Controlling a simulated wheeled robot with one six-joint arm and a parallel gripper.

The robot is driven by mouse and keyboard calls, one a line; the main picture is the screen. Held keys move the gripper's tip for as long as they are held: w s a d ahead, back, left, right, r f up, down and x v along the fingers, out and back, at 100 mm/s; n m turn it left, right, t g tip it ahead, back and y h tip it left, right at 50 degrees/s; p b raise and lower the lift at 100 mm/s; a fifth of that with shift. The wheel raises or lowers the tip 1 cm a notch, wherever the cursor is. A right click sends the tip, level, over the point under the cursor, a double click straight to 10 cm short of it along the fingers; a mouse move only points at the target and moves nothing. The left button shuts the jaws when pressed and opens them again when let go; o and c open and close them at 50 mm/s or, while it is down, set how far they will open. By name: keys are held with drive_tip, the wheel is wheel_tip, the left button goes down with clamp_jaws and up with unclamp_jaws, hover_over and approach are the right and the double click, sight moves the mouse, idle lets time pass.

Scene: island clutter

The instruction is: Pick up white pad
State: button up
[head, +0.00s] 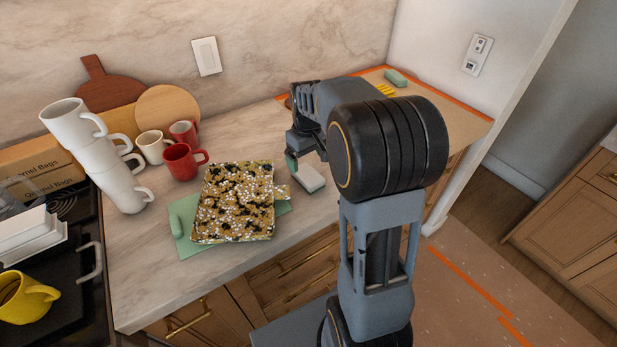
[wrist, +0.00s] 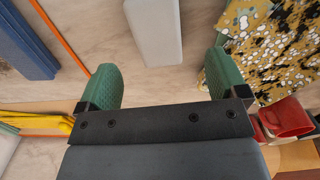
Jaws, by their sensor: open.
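The white pad (head: 310,178) lies on the marble counter near its front edge, just right of the patterned cloth. In the wrist view the white pad (wrist: 153,30) is ahead of the fingertips, roughly in line with the gap between them, and its far end is cut off by the frame. My gripper (wrist: 160,80) is open, with green fingertips wide apart and nothing between them. In the head view my gripper (head: 298,164) is low beside the pad, partly hidden by my arm. I cannot tell its exact height above the counter.
A black, white and mustard patterned cloth (head: 235,203) lies on a green mat (head: 193,249). Red mugs (head: 181,162) and stacked white mugs (head: 112,150) stand left. A blue block (wrist: 22,42) lies beyond orange tape (wrist: 62,36). A yellow object (wrist: 40,123) is nearby.

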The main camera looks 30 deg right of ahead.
sight(308, 173)
drive_tip(key=shift+w+d+f+p, duration=0.1)
drive_tip(key=shift+f+p, duration=0.1)
drive_tip(key=shift+f, duration=1.55)
drive_tip(key=shift+d+f+p, duration=0.1)
drive_tip(key=shift+f+p, duration=0.05)
drive_tip(key=shift+f, duration=1.6)
drive_tip(key=c, duration=1)
drive_tip(key=shift+r, duration=0.1)
